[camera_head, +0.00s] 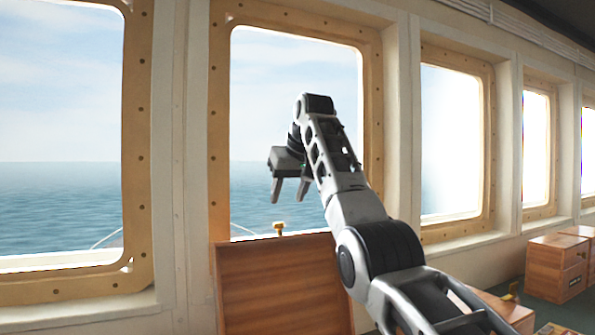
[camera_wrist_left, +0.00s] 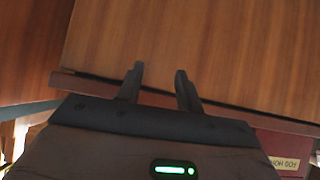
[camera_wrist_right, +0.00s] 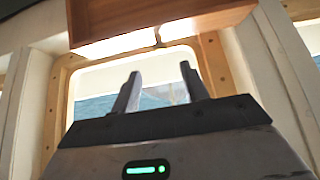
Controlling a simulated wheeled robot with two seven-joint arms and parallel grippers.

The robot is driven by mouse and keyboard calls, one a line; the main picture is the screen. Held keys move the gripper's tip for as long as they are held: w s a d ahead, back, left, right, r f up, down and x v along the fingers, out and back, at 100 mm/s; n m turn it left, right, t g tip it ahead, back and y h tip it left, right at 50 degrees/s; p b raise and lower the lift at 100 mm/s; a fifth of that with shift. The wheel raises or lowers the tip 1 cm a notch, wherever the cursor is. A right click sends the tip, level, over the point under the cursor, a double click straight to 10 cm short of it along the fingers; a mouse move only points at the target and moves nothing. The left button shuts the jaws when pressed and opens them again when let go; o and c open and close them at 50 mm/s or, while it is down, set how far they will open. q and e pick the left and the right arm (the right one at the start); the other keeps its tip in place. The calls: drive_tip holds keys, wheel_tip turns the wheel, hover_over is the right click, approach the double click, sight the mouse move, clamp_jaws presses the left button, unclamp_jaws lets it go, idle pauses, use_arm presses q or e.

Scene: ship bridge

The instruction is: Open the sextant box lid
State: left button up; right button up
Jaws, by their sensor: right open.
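A flat wooden panel (camera_head: 285,290) with a brass catch (camera_head: 279,228) on its top edge stands upright below the middle window in the head view. It looks like a raised box lid; the box below it is out of view. My right gripper (camera_head: 288,199) is open and empty, pointing down above the panel. The right wrist view shows the panel (camera_wrist_right: 160,18) at the top, apart from the fingers. My left gripper (camera_wrist_left: 159,70) shows only in its wrist view, open with nothing between its fingers, over a wooden surface (camera_wrist_left: 200,40). Whether it touches that surface, I cannot tell.
Several wooden boxes (camera_head: 553,268) stand on the floor at the right. A red-brown box with a fog horn label (camera_wrist_left: 285,163) is at the lower right of the left wrist view. Framed windows (camera_head: 140,150) line the wall behind my right arm.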

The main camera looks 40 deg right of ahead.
drive_tip(key=v, duration=0.8)
drive_tip(key=shift+s+r, duration=0.15)
drive_tip(key=shift+r, duration=0.05)
